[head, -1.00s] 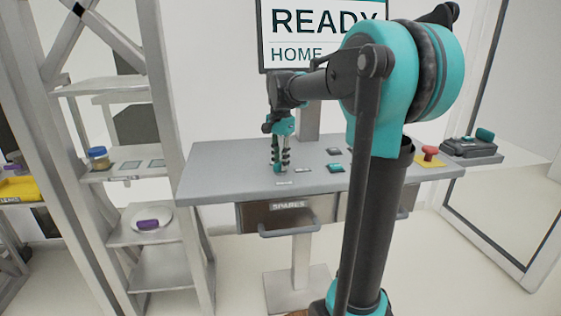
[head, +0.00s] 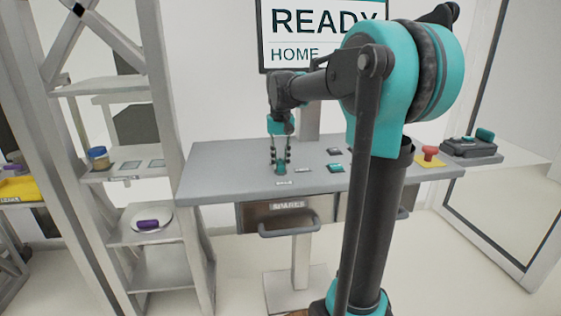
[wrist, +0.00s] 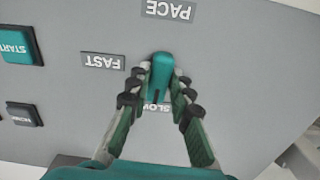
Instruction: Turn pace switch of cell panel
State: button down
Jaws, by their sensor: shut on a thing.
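The cell panel (head: 225,178) is a grey sloping desk with labels and buttons. The pace switch (wrist: 161,75) is a teal knob, seen in the wrist view below the upside-down PACE label (wrist: 168,9). The FAST label (wrist: 103,61) lies to its left. The SLOW label (wrist: 160,107) lies on the near side of the knob, partly hidden by it and the fingers. The knob's dark mark points toward SLOW. My gripper (wrist: 160,85) is shut on the knob, one finger on each side. In the head view my gripper (head: 281,165) points down at the panel's left part.
A teal START button (wrist: 17,46) and a dark button (wrist: 24,114) sit to the left in the wrist view. A red button on a yellow base (head: 429,153) is at the panel's right. A drawer labelled SPARES (head: 288,206) hangs below. Shelves stand left.

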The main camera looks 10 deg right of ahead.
aim_at(281, 162)
jog(key=shift+n, duration=0.6)
jog(key=c, duration=1.4)
grip_release()
jog(key=shift+o, duration=0.2)
notch_tip(281, 162, up, 12)
